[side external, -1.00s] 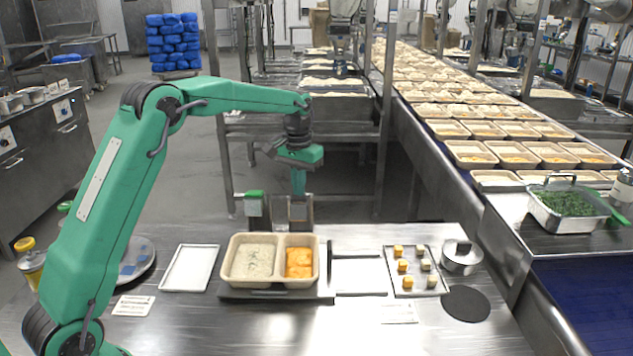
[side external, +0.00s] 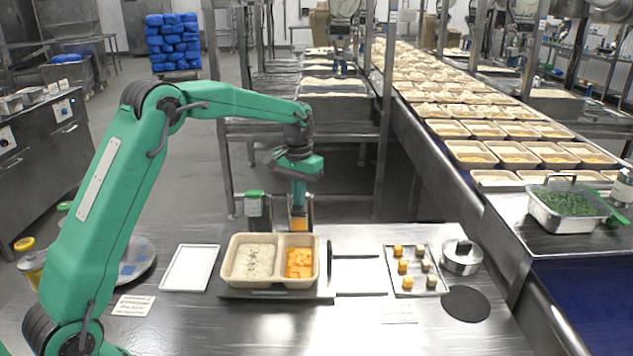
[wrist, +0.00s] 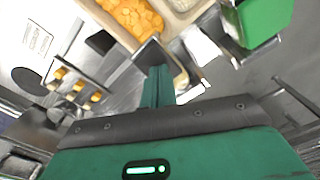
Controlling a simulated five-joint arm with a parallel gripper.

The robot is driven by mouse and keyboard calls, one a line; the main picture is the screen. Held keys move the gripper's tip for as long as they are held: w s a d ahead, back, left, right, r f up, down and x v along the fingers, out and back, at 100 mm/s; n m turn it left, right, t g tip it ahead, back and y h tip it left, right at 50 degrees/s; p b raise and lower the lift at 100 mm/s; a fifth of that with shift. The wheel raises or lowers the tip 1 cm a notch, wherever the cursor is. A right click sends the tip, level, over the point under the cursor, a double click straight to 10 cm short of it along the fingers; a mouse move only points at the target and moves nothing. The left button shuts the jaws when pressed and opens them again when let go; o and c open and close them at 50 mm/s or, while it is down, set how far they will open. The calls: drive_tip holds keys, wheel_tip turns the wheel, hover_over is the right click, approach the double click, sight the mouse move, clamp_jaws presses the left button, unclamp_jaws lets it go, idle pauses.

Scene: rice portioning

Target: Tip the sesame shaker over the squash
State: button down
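The squash (side external: 299,262) is orange chunks in the right compartment of a beige tray (side external: 226,270); it also shows at the top of the wrist view (wrist: 132,14). Pale rice (side external: 253,258) fills the left compartment. My gripper (side external: 298,203) points down behind the tray, at a metal holder (side external: 309,212) with an orange piece (side external: 298,223) just below the fingertips. I cannot tell whether it touches that piece or how far the fingers are apart. A yellow-capped jar (side external: 31,264) stands at far left and a labelled jar (side external: 622,187) at far right; I cannot tell which is the sesame shaker.
A green-topped holder (side external: 255,207) stands left of my gripper. The front middle is mostly clear.

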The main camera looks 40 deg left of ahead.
drive_tip(key=shift+s+d+f, duration=0.15)
drive_tip(key=shift+d+f, duration=0.05)
drive_tip(key=shift+f, duration=0.5)
drive_tip(key=shift+r, duration=0.15)
idle(0.4)
drive_tip(key=shift+w+a+r, duration=0.2)
drive_tip(key=shift+r, duration=0.75)
drive_tip(key=shift+w+a+r, duration=0.15)
drive_tip(key=shift+a+r, duration=0.05)
drive_tip(key=shift+r, duration=0.7)
drive_tip(key=shift+w+a+r, duration=0.2)
drive_tip(key=shift+r, duration=0.75)
drive_tip(key=shift+r, duration=0.1)
